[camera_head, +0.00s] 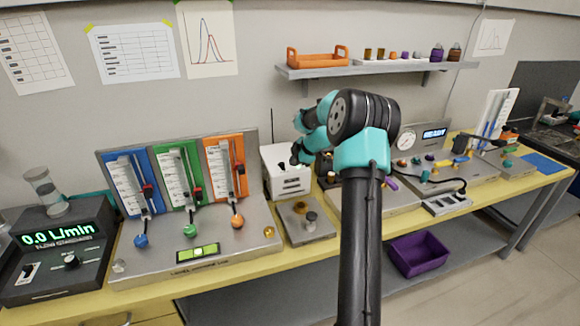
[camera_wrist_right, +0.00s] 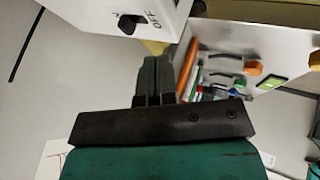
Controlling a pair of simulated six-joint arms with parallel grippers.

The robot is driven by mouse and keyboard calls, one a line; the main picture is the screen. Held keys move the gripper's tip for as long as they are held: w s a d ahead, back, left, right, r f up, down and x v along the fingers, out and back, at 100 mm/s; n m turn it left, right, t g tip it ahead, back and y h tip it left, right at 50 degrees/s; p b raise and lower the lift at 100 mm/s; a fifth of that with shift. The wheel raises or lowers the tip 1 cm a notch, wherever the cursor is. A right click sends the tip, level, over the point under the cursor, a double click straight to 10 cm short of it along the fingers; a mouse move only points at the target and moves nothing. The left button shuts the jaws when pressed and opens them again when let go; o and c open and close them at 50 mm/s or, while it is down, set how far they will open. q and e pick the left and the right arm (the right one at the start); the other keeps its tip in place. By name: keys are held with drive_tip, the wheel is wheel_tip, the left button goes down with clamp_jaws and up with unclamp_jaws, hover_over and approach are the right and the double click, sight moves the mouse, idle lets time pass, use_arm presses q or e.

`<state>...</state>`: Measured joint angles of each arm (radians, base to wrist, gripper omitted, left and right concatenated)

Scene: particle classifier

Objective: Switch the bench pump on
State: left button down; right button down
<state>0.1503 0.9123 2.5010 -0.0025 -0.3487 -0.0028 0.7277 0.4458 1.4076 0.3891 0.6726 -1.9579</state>
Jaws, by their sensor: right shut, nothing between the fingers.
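The bench pump looks to be the white box (camera_head: 287,172) at the back of the bench, just right of the colored flowmeter panel. It also shows in the right wrist view (camera_wrist_right: 165,8), with a black switch (camera_wrist_right: 129,24) beside the printed word OFF. I cannot tell its position surely. My right gripper (camera_head: 298,158) is by the right side of this box in the head view, partly hidden by its own arm. In the wrist view its fingers (camera_wrist_right: 154,66) are shut and empty, with their tips near the box's edge, apart from the switch. My left gripper is not in view.
The flowmeter panel (camera_head: 257,245) has blue, green and orange columns. A black meter (camera_head: 50,262) reading 0.0 L/min stands at the far left. A small metal plate (camera_head: 300,235) with fittings lies before the white box. A shelf (camera_head: 370,68) hangs above.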

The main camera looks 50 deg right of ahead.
drive_tip(key=shift+v, duration=2.15)
